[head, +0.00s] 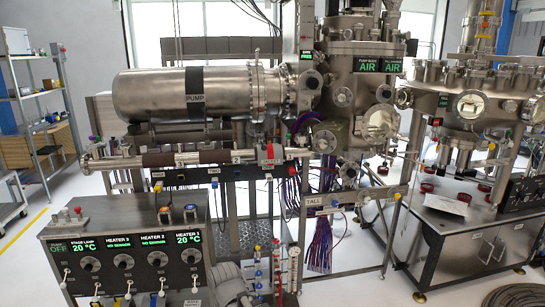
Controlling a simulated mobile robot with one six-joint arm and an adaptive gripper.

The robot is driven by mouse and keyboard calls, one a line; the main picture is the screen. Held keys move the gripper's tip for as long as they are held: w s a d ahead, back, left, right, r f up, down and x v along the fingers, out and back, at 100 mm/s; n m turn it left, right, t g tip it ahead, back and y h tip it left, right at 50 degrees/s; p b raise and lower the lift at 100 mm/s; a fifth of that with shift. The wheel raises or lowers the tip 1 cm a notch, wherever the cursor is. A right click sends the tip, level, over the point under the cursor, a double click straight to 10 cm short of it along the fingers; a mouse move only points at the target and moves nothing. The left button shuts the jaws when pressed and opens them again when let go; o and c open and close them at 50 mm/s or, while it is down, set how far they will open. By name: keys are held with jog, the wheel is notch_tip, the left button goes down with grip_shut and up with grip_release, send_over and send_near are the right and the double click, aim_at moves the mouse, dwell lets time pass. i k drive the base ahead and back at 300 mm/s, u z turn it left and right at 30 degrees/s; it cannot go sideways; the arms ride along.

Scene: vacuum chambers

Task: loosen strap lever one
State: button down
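My gripper is not clearly visible.
A heater control box (130,260) stands at the front left. A steel chamber (355,80) stands at centre, a second one (480,105) on a cabinet at right. A shelf rack (35,100) stands far left.

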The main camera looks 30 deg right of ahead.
aim_at(263, 148)
jog(key=k, duration=1.05)
jog(key=u, duration=0.45)
jog(key=i, duration=2.35)
jog(key=z, duration=0.6)
